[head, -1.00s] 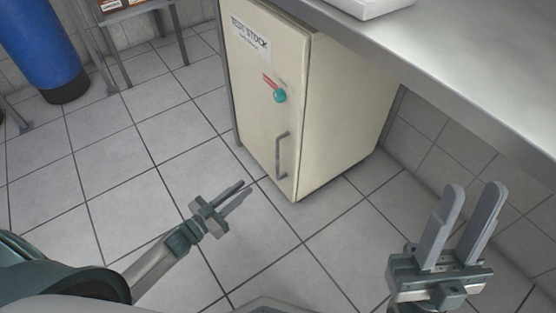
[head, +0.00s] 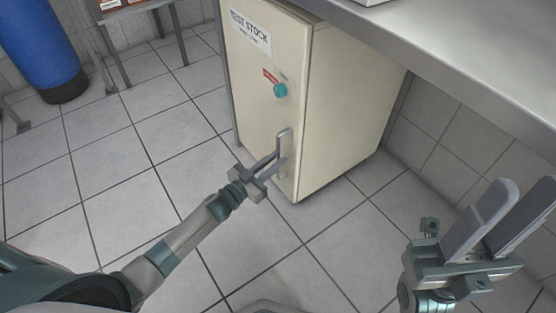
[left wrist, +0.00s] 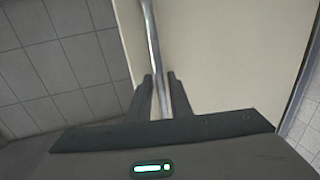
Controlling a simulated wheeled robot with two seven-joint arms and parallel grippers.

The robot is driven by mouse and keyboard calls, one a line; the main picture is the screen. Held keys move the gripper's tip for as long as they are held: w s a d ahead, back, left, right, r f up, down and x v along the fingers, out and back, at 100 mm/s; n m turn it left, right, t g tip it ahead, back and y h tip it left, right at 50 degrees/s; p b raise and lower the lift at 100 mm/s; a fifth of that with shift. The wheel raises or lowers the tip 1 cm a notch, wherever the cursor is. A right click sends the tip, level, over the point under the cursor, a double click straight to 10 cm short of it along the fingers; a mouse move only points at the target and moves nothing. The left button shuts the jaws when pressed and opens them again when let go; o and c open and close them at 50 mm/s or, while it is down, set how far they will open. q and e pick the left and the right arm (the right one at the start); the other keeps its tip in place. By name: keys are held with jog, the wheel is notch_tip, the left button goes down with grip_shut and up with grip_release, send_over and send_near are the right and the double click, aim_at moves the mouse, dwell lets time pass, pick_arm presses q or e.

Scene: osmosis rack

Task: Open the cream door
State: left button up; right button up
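The cream door (head: 255,109) is the front of a cabinet under the bench and looks closed. It carries a "TEST STOCK" label (head: 249,31), a teal knob (head: 280,90) and a grey upright bar handle (head: 284,139) near its right edge. My left gripper (head: 278,165) is at the lower part of the handle. In the left wrist view, the handle bar (left wrist: 153,40) runs between the two fingertips of the left gripper (left wrist: 160,76), which look apart, one on each side of it. My right gripper (head: 522,190) is open and empty at the lower right.
A metal bench top (head: 455,70) overhangs the cabinet on the right. A blue cylinder (head: 42,45) and a small table (head: 130,12) stand at the back left. The tiled floor (head: 120,190) left of and before the door is clear.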

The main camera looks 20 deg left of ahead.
pick_arm(q)
jog(key=shift+w+d, duration=0.35)
jog(key=shift+w, duration=0.25)
grip_shut()
jog(key=shift+s+a, duration=0.1)
